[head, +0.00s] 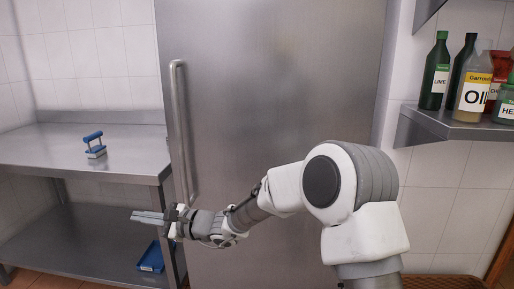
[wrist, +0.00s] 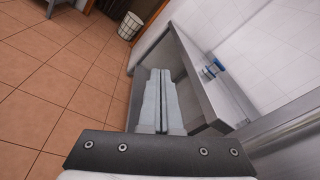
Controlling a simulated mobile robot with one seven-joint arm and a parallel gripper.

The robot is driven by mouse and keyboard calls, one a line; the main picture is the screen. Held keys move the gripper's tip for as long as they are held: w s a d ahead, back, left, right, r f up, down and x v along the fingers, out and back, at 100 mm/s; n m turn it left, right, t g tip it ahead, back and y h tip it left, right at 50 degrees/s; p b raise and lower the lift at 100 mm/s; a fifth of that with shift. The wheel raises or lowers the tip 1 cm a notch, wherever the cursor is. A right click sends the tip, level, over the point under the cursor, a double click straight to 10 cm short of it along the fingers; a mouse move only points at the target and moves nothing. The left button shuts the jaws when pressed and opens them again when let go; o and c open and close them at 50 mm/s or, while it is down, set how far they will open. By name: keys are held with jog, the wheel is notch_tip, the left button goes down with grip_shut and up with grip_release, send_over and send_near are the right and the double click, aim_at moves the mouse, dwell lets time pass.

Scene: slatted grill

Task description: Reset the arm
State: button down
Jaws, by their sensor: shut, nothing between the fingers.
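My arm reaches leftward across the front of a tall steel fridge door in the head view. My gripper (head: 148,216) is shut and empty, its fingers pointing left in front of the steel table's lower part. In the wrist view my gripper (wrist: 159,100) shows its two long grey fingers lying together with nothing between them. The fingers overlap part of the table's shelf in that view, and I cannot tell the distance to it.
A steel table (head: 70,155) stands left, with a blue-handled brush (head: 95,145) on top and a blue bin (head: 151,257) low down. The fridge handle (head: 183,130) is close to my wrist. Bottles (head: 436,72) stand on a right shelf (head: 455,127). Floor (wrist: 55,85) is open left.

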jog(key=s+d+r+n+g+h, duration=0.1)
jog(key=s+d+r+n+h, duration=0.15)
jog(key=s+d+n, duration=0.3)
jog(key=s+d+r+n+g+h, duration=0.1)
jog(key=s+d+n+g+h, duration=0.2)
jog(key=s+d, duration=0.4)
jog(key=s+d+r+n+t+h, duration=0.1)
jog(key=s+d+n+t+h, duration=0.4)
jog(key=d, duration=1)
jog(key=s+d+t+h, duration=0.1)
jog(key=s+d+h, duration=0.5)
jog(key=s+d, duration=0.7)
jog(key=w+d+r+p, duration=0.1)
jog(key=r+p, duration=0.7)
jog(key=p, duration=0.1)
jog(key=w+d+r+p, duration=0.1)
jog(key=w+r+p, duration=0.1)
jog(key=r+p, duration=0.6)
jog(key=shift+w+d+r+g+p, duration=0.15)
jog(key=shift+w+r+g+p, duration=0.2)
jog(key=shift+r, duration=0.15)
